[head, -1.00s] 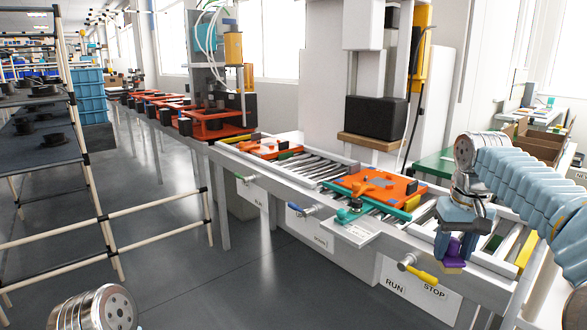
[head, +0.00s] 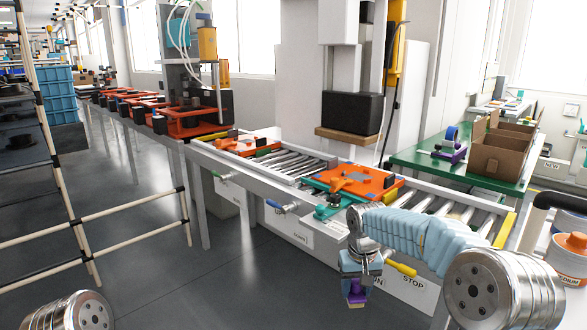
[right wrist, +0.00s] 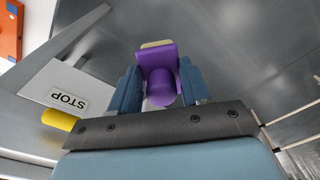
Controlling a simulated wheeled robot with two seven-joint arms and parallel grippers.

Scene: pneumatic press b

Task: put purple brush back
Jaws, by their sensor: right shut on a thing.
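The purple brush (right wrist: 162,75) is held between the fingers of my right gripper (right wrist: 160,95) in the right wrist view, with a pale yellowish edge at its far end. In the head view the purple brush (head: 355,297) hangs below my right gripper (head: 356,282), in front of the conveyor's front side and clear of any surface. My right gripper is shut on it. Of my left arm only a metal joint shows at the bottom left; the left gripper is not in view.
A roller conveyor (head: 440,212) carries an orange fixture (head: 352,182). Behind it a green table (head: 408,158) bears a cardboard box (head: 502,150) and a purple and blue tape dispenser (head: 449,146). A labelled container (head: 568,262) stands at the right edge. The floor at the left front is free.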

